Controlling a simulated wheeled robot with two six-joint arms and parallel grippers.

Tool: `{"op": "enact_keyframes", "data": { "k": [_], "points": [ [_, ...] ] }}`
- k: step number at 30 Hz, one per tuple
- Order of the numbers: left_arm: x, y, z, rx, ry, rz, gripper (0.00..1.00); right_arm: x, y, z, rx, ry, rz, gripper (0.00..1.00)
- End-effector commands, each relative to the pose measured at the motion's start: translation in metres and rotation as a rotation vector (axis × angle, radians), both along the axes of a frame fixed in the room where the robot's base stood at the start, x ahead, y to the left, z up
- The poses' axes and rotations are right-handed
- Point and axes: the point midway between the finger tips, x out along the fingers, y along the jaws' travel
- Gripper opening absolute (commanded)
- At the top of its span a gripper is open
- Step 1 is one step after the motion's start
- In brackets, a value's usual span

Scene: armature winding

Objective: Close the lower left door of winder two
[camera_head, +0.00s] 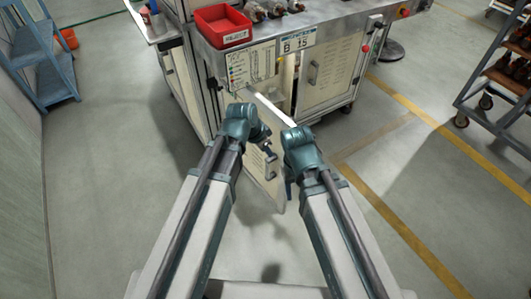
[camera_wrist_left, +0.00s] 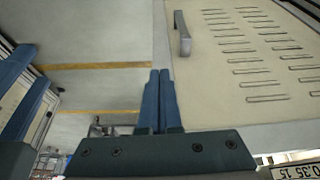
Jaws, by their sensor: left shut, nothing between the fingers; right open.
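The lower left door (camera_head: 262,163) of the machine marked B 15 is a cream panel standing open, swung out toward me. The left wrist view shows its vent-slotted face (camera_wrist_left: 225,75) and its grey bar handle (camera_wrist_left: 182,33). My left gripper (camera_head: 266,146) is in front of the door face, near the handle. In the left wrist view its blue fingers (camera_wrist_left: 160,74) are together and empty, beside the door's edge; contact cannot be told. My right gripper (camera_head: 289,190) is low by the door's outer edge, partly hidden by its own arm. The door's lower part is partly hidden.
The machine top holds a red bin (camera_head: 222,25) and metal parts. A closed door with a handle (camera_head: 313,72) is to the right. A blue rack (camera_head: 40,60) stands at left, a wheeled rack (camera_head: 505,75) at right.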

Motion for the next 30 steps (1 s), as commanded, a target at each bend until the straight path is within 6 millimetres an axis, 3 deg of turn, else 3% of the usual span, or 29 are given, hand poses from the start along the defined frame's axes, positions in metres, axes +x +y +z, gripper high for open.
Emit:
{"op": "enact_keyframes", "data": {
  "k": [1,9,11,18,30],
  "points": [
    [0.003,-0.003,-0.015,0.0,0.0,-0.001,0.0,0.0,0.0,-0.015,0.0,0.0,0.0,0.55],
    [0.012,-0.013,-0.049,0.0,0.0,0.0,0.0,0.0,0.0,-0.049,0.0,0.0,0.0,0.55],
    [0.022,-0.023,-0.04,0.0,0.0,-0.002,0.0,0.0,0.0,-0.04,0.0,0.0,0.0,0.55],
    [0.036,-0.039,-0.04,0.001,0.0,-0.001,0.0,0.0,0.0,-0.04,0.0,0.0,0.0,0.55],
    [0.037,-0.042,-0.04,0.0,0.001,0.001,0.0,0.0,0.0,-0.04,0.0,0.0,0.0,0.55]
  ]
}}
